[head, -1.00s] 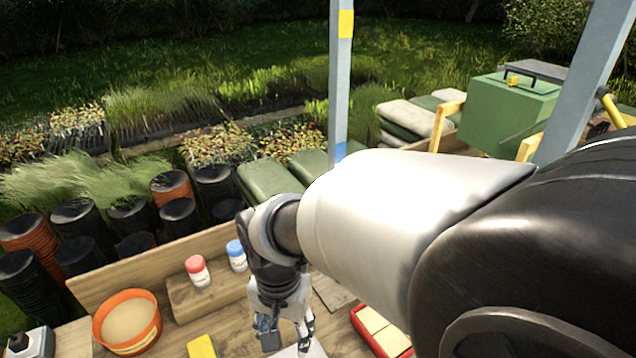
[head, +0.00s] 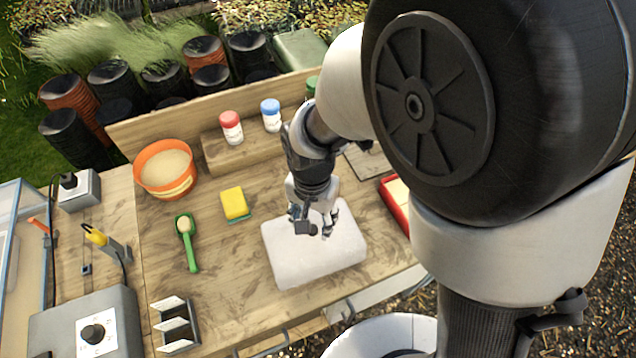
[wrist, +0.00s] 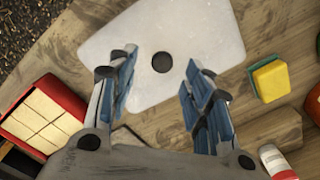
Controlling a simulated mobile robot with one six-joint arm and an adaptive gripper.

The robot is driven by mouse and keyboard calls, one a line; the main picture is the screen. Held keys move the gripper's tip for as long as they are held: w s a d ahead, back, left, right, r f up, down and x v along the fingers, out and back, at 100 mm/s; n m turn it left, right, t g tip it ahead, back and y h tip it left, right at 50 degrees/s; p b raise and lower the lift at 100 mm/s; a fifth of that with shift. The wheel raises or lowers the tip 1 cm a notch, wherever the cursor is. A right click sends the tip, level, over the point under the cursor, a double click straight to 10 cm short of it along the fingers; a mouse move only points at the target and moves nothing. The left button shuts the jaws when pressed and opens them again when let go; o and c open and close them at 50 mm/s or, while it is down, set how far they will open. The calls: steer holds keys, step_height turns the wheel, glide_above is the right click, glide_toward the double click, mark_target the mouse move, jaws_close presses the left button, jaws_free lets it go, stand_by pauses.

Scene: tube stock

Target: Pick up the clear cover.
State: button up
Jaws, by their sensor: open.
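The clear cover (head: 290,262) looks like a pale, whitish, frosted rounded slab lying on the wooden bench near its front edge. In the wrist view the cover (wrist: 205,35) shows a round dark knob (wrist: 162,62) at its middle. My gripper (head: 314,226) is over the cover's back part in the head view and hides the knob there. In the wrist view my gripper (wrist: 160,72) is open, with a blue-padded finger on each side of the knob and nothing held. I cannot tell the exact height of the fingertips above the cover.
A red tray with pale blocks (wrist: 42,118) lies right of the cover in the head view. A yellow sponge (head: 234,203), a green scoop (head: 189,243) and an orange tub (head: 166,170) stand left. Red-capped (head: 231,128) and blue-capped (head: 271,115) jars stand behind on a wooden step.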

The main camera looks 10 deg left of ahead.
mark_target(313, 238)
step_height(313, 238, down, 4)
steer(key=shift+a+r+b, duration=0.1)
steer(key=shift+a+b, duration=0.05)
steer(key=shift+b, duration=0.45)
steer(key=shift+r, duration=0.1)
steer(key=shift+c, duration=0.3)
jaws_close()
